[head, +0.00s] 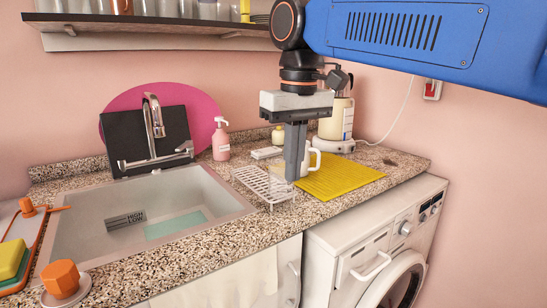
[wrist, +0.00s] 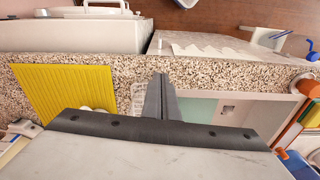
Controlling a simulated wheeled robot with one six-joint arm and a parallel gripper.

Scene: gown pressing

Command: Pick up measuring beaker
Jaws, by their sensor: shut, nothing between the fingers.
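A white handled vessel (head: 314,160), which may be the measuring beaker, stands at the edge of the yellow ribbed mat (head: 345,178). Its left side is hidden behind my gripper in the head view; I cannot make out any markings. My gripper (head: 292,179) points down, shut and empty, in front of the vessel, beside the white wire rack (head: 262,187). In the wrist view, the shut fingers (wrist: 161,80) reach over the counter between mat and sink. Only a small pale part, possibly of the vessel, shows above the gripper body there.
A cream kettle (head: 336,122) stands behind the mat. A pink soap bottle (head: 221,140) stands behind the sink (head: 95,247), near a black board (head: 140,135) and the tap. A washing machine (head: 375,240) stands below the counter. The mat's right part is clear.

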